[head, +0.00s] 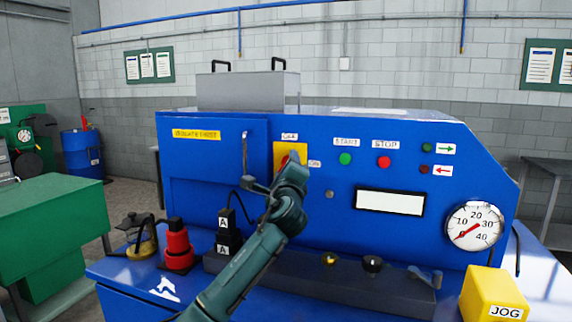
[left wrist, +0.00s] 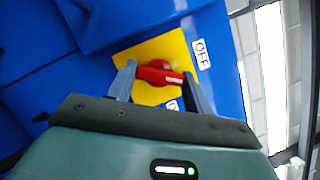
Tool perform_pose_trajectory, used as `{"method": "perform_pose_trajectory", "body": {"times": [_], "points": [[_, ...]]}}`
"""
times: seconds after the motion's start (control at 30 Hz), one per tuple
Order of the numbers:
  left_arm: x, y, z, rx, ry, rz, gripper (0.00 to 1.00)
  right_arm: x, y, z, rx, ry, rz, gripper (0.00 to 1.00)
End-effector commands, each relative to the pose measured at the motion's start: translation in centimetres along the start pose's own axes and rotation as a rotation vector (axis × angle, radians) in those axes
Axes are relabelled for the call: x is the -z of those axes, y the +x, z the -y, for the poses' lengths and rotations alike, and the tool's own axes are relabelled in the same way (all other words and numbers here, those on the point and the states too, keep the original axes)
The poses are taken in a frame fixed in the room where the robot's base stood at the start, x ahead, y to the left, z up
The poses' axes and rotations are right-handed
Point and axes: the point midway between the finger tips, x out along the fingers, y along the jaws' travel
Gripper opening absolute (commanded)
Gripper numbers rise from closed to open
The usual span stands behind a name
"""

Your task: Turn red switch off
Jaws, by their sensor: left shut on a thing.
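The red switch (left wrist: 157,72) is a rotary knob with a white mark, on a yellow plate (left wrist: 140,51) in the left wrist view. A white OFF label (left wrist: 201,54) is beside it. A second label is mostly hidden by my gripper. My left gripper (left wrist: 160,76) has one finger on each side of the knob and is shut on it. The white mark faces right, between the two labels. In the head view the yellow plate (head: 279,150) is on the blue machine's front, and my left gripper (head: 290,162) covers most of the knob. My right gripper is not in view.
The blue machine (head: 240,280) has a green START button (head: 345,158), a red STOP button (head: 384,162) and a round gauge (head: 474,226). A vertical handle (head: 244,160) is just left of the switch. A yellow JOG box (head: 492,293) is at front right.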

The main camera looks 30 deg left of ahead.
Motion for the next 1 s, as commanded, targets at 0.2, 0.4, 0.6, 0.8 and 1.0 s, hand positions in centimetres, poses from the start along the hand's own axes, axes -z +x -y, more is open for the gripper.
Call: {"method": "perform_pose_trajectory", "body": {"times": [0.2, 0.4, 0.6, 0.8, 1.0], "points": [[-0.12, 0.06, 0.33, -0.081, -0.192, 0.0, 0.28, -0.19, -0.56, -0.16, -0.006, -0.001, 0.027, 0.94], [-0.11, 0.05, 0.33, -0.143, -0.344, 0.0, 0.28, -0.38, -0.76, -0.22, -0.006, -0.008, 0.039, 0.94], [-0.11, 0.06, 0.35, -0.19, -0.46, 0.0, 0.28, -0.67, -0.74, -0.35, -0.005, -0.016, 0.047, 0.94], [-0.16, 0.07, 0.33, -0.22, -0.53, 0.001, 0.28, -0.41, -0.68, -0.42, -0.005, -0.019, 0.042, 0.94], [-0.14, 0.06, 0.33, -0.232, -0.559, 0.0, 0.28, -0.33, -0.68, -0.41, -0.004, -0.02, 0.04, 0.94]]}}
